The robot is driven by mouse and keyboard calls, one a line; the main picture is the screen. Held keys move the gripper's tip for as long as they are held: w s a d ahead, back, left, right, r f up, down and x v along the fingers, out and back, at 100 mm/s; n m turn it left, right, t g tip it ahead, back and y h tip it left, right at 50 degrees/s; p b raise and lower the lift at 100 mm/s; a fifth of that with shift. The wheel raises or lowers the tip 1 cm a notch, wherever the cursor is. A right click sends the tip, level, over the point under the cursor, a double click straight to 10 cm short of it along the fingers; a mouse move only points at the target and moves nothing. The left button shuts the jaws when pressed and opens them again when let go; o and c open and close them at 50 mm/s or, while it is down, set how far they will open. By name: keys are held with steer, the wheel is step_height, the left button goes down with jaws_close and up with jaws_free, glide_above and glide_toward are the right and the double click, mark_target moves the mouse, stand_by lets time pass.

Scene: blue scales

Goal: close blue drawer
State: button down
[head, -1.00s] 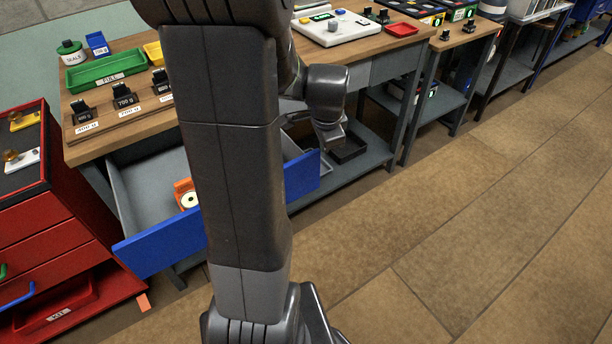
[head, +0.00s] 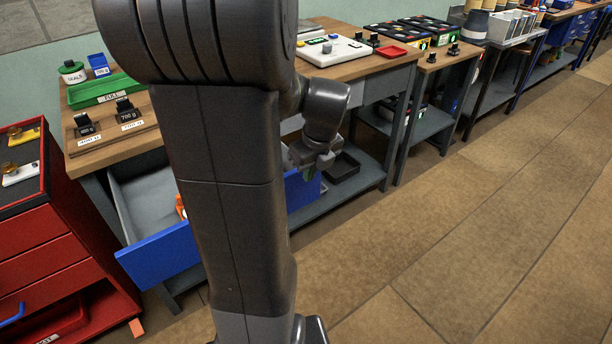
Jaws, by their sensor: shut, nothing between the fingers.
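The blue drawer (head: 160,253) is pulled out from under the wooden-topped workbench (head: 350,70). Its blue front shows on both sides of my arm, which hides the middle. An orange item inside is mostly hidden behind my arm. My gripper (head: 312,172) is shut and empty. In the picture it overlaps the top of the right end of the blue front; I cannot tell whether it touches it.
A red cabinet (head: 45,245) stands close on the left of the drawer. A black tray (head: 342,168) lies on the bench's lower shelf. The bench top holds a green tray (head: 105,88), weights and a white scale (head: 335,50). The floor at right is clear.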

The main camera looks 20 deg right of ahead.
mark_target(296, 181)
steer(key=b+x, duration=0.1)
steer(key=x, duration=0.8)
steer(key=shift+w, duration=0.1)
steer(key=shift+w+a+r, duration=0.15)
steer(key=shift+w+a, duration=0.1)
steer(key=shift+w, duration=0.35)
steer(key=shift+w+a+r, duration=0.15)
steer(key=shift+w+a, duration=0.05)
steer(key=shift+w, duration=0.45)
steer(key=shift+w+a, duration=0.15)
steer(key=shift+w, duration=0.45)
